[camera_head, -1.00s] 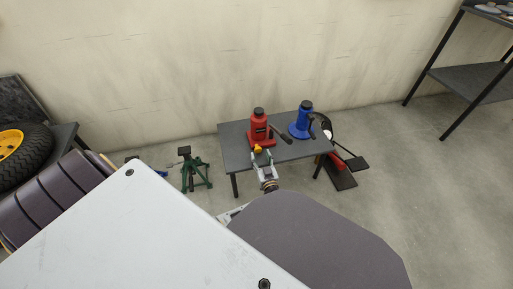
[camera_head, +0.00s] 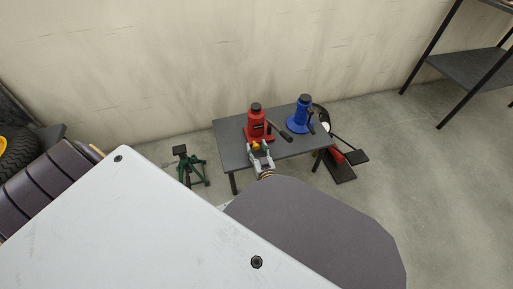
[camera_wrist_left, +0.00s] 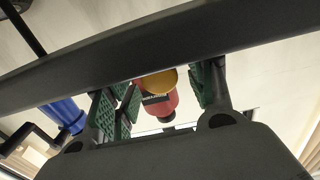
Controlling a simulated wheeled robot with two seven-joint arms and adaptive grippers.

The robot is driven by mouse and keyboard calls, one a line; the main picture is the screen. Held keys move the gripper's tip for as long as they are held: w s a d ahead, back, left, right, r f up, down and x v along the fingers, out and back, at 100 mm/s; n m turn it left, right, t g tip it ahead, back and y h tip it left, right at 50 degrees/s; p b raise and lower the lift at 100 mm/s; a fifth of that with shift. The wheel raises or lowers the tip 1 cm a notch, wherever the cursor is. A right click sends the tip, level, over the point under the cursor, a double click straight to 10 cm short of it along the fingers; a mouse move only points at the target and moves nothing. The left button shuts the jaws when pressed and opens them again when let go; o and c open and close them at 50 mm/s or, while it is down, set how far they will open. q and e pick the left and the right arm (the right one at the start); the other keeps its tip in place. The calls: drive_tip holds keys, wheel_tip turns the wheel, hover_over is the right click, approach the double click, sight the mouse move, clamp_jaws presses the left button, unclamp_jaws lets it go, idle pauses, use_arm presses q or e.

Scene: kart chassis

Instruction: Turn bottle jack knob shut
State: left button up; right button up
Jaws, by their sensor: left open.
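A red bottle jack (camera_head: 257,124) stands upright on a small dark table (camera_head: 231,145), with a yellow knob (camera_head: 256,146) low on its near side. My left gripper (camera_head: 261,156) reaches in from the front at the knob. In the left wrist view my left gripper (camera_wrist_left: 158,90) is open, its green-padded fingers apart on either side. The yellow knob (camera_wrist_left: 158,82) shows between them, with the red jack (camera_wrist_left: 163,103) behind it. I cannot tell whether a pad touches the knob. My right gripper is not in view.
A blue bottle jack (camera_head: 301,115) stands right of the red one; it also shows in the left wrist view (camera_wrist_left: 62,113). A dark handle (camera_head: 284,134) sticks out from the red jack. A green jack stand (camera_head: 187,166) is on the floor at left. Shelves (camera_head: 466,70) stand at right.

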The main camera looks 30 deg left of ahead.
use_arm(q)
drive_tip(key=c, duration=1)
drive_tip(key=shift+m, duration=1.6)
drive_tip(key=o, duration=1)
